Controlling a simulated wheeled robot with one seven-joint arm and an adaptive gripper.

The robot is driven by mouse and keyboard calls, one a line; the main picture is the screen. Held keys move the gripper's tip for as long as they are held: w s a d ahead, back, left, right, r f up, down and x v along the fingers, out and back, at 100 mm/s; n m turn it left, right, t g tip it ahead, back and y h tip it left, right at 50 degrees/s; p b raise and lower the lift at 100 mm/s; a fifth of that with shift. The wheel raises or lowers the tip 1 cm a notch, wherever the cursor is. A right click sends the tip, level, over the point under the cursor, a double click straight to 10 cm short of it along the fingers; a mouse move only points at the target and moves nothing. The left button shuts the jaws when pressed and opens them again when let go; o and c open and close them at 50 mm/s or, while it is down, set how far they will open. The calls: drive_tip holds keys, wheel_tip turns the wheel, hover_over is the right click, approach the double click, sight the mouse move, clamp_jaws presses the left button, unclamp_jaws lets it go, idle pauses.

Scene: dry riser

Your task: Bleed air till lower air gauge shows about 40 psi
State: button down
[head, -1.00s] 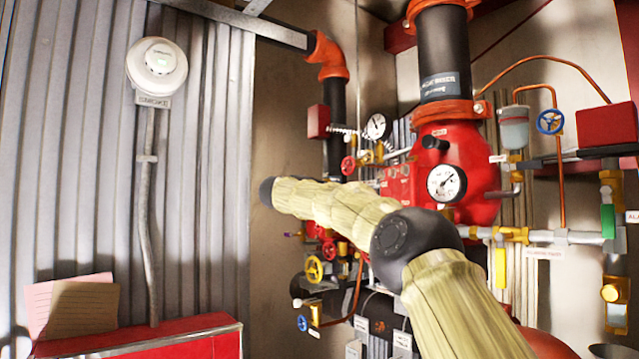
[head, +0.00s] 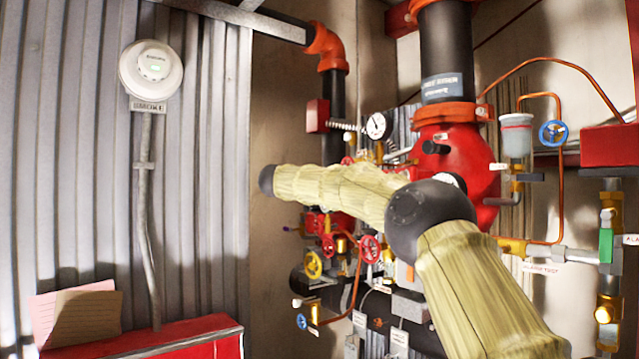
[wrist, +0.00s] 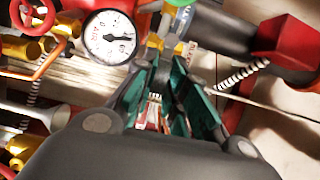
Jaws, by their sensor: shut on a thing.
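A round white gauge (wrist: 110,37) with a black needle shows in the wrist view, left of my fingertips. Its needle points right in the picture; the numbers are too small to read. In the head view an upper gauge (head: 376,126) faces me, and a second gauge (head: 452,181) on the red valve body is mostly hidden behind my arm. I cannot tell which is the lower air gauge. My gripper (wrist: 168,62), with green-padded fingers, is shut on a small part among yellow and green fittings (wrist: 181,20). The held part is mostly hidden. In the head view my arm covers my gripper.
Copper tubing (head: 545,62) runs at right. A red cabinet (head: 170,335) is at lower left.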

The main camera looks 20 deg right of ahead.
drive_tip(key=shift+a+f, duration=0.1)
drive_tip(key=shift+f, duration=0.1)
drive_tip(key=c, duration=1.7)
unclamp_jaws()
drive_tip(key=shift+o, duration=1.3)
drive_tip(key=shift+a+r, duration=0.1)
drive_tip(key=v, duration=0.7)
drive_tip(key=shift+s, duration=0.15)
drive_tip(key=shift+a, duration=0.15)
